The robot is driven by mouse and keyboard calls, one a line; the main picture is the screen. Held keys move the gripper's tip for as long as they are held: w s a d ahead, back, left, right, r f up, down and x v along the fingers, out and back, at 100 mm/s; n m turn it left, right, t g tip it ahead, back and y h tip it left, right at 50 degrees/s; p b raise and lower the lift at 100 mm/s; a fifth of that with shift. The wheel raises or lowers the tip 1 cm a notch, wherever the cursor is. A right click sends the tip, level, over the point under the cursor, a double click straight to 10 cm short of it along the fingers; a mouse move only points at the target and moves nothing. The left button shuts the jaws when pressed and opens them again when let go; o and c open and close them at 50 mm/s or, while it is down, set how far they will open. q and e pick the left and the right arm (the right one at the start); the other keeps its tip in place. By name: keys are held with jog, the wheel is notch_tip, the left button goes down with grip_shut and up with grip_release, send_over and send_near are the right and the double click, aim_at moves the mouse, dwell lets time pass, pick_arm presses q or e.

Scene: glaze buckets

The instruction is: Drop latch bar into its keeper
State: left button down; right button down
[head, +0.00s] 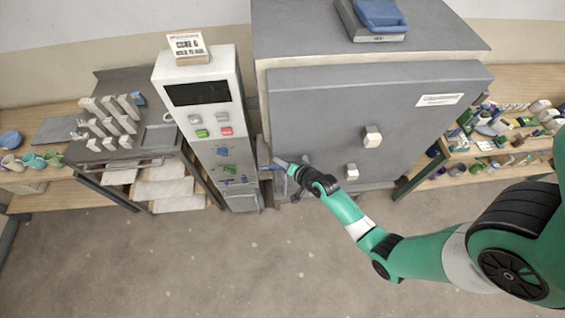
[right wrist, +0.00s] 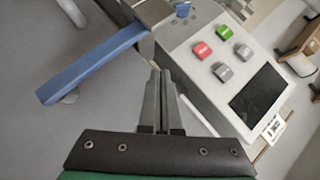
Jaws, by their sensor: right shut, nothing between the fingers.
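The latch bar (right wrist: 95,62), blue and straight, runs diagonally across the upper left of the right wrist view. Its upper end meets a grey metal block (right wrist: 152,12) at the edge of the control column; I cannot tell whether this block is the keeper or how the bar sits in it. My right gripper (head: 279,162) is at the gap between the kiln door (head: 330,115) and the column. In the right wrist view its fingers (right wrist: 160,80) are shut and empty, beside the bar and apart from it. In the head view the gripper partly hides the latch. My left gripper is out of view.
The control column (head: 205,115) stands left of the kiln, with a dark screen and coloured buttons. A cluttered shelf (head: 500,150) is at right and a workbench (head: 125,148) at left. The floor in front is clear.

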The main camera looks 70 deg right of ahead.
jog(key=s+a+r+p, duration=0.1)
jog(key=s+a+r, duration=0.2)
jog(key=a+r, duration=0.2)
jog(key=shift+s+a+r, duration=0.25)
jog(key=shift+a+r, duration=0.1)
jog(key=shift+r, duration=0.15)
